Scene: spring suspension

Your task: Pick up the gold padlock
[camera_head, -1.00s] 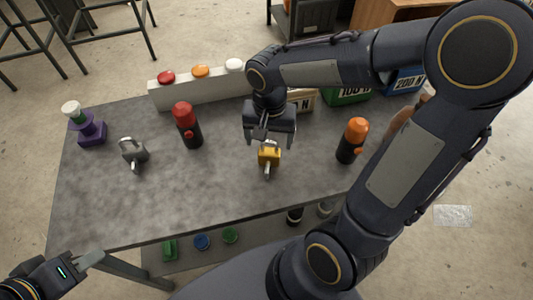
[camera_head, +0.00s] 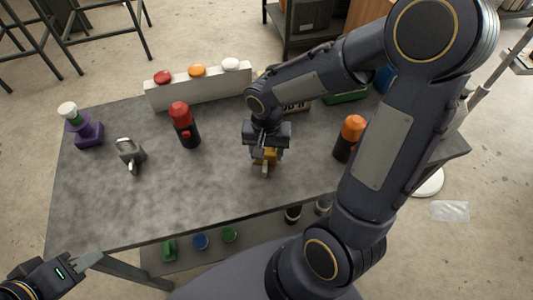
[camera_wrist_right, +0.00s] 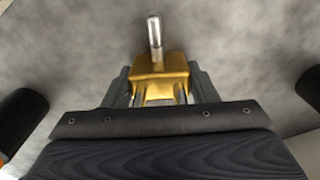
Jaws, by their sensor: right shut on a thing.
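The gold padlock (camera_head: 266,160) is on the grey table, with its silver shackle pointing toward the table's front edge. It also shows in the right wrist view (camera_wrist_right: 160,72), with the shackle at the top. My right gripper (camera_head: 265,152) is above it with its fingers on both sides of the gold body, shut on it. The gripper hides part of the padlock in the head view. I cannot tell whether the padlock is clear of the table. My left gripper (camera_head: 88,260) is at the lower left, off the table, and its jaw state is unclear.
A silver padlock (camera_head: 130,152), a red-topped black cylinder (camera_head: 185,125) and a purple-based object (camera_head: 84,130) are to the left. An orange-topped cylinder (camera_head: 349,138) stands right. A white block (camera_head: 200,90) with red, orange and white buttons is behind. The front middle of the table is clear.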

